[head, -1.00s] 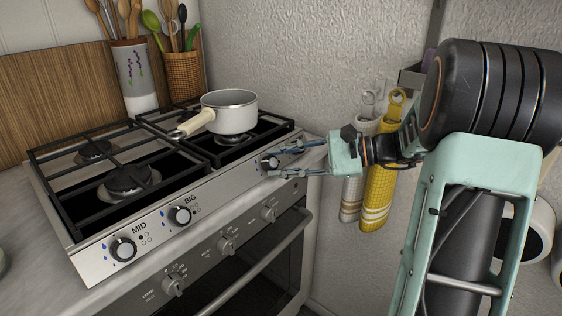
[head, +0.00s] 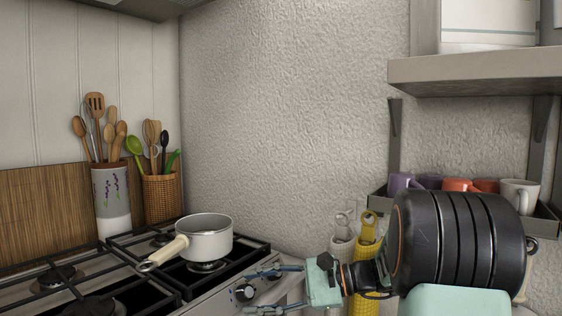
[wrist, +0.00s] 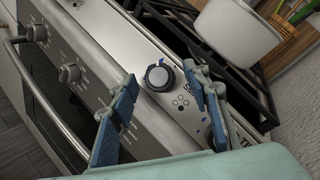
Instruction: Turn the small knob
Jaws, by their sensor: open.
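Another knob (wrist: 211,136) is partly hidden behind the right finger. Oven knobs (wrist: 69,73) lie to the left. Yellow and white towels (head: 362,268) hang by the wall near my arm.

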